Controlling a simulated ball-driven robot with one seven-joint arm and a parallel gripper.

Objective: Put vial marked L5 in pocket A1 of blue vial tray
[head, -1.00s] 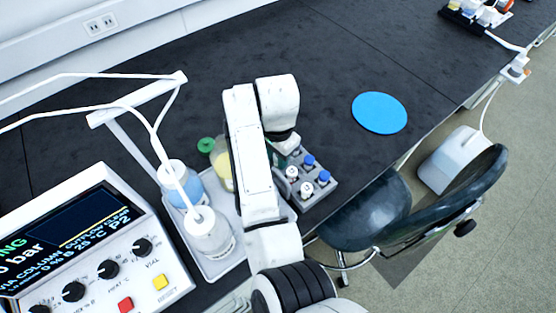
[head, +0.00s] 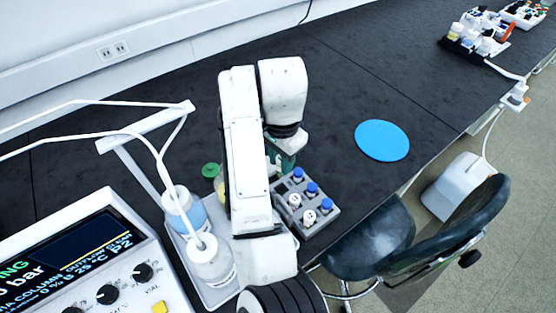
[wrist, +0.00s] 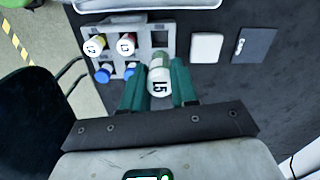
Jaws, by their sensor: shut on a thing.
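My gripper (wrist: 160,85) is shut on the vial marked L5 (wrist: 160,80), with one green finger on each side of its pale, labelled cap. In the head view my gripper (head: 283,160) is over the back edge of a grey vial rack (head: 320,226), and L5 is hidden there. In the wrist view L5 overlaps the edge of the same rack (wrist: 172,36); its clearance is hard to judge. The rack holds vials with pale caps, one marked L3 (wrist: 126,42), and blue caps (wrist: 103,75). I cannot make out a blue vial tray.
A blue disc (head: 382,141) lies on the dark bench right of the rack, with clear bench around it. Bottles (head: 210,262) stand in a tray to the left. A chair (head: 440,235) is at the front edge. Crowded holders (head: 480,35) stand far right.

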